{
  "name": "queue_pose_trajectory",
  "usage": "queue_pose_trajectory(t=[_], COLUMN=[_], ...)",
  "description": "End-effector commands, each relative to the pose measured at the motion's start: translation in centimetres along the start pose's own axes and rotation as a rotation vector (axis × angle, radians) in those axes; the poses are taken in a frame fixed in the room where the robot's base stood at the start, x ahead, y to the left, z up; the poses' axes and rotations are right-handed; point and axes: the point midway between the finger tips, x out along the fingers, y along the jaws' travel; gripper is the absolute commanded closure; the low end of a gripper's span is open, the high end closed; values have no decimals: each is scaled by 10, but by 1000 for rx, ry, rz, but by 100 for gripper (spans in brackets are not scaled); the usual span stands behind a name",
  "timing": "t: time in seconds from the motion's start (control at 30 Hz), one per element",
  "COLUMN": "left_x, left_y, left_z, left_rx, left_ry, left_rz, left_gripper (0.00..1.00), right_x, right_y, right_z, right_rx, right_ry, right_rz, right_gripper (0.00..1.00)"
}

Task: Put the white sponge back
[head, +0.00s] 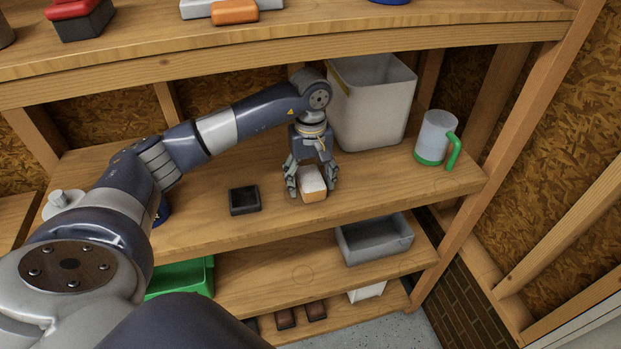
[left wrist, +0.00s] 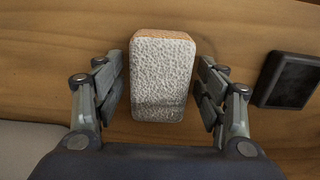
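The white sponge (head: 312,179) has a white top and an orange underside and lies on the middle wooden shelf. My left gripper (head: 311,186) is above it, pointing down, with a finger on each side. In the left wrist view the sponge (left wrist: 162,75) sits between the open fingers of the left gripper (left wrist: 162,95), with a gap on both sides. My right gripper does not show in either view.
A small black tray (head: 244,200) lies left of the sponge and also shows in the left wrist view (left wrist: 288,80). A white bin (head: 372,105) stands close behind the gripper. A green-handled jug (head: 435,138) is to the right. A wooden shelf edge (head: 300,58) runs above. The shelf front is clear.

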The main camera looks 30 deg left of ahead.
Motion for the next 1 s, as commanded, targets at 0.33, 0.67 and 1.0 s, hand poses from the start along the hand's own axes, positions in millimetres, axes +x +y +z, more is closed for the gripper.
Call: queue_pose_trajectory(t=[0.33, 0.67, 1.0], left_x=[-6, -59, -78], left_y=[1, 1, 0], left_z=[-1, -1, 0], left_rx=[0, 0, -1], left_ry=[2, 3, -1], left_rz=[2, 4, -1], left_gripper=[34, 34, 34], right_x=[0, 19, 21], right_y=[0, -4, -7], right_z=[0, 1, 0], right_rx=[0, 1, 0], right_ry=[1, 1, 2], right_rz=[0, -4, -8], right_gripper=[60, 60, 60])
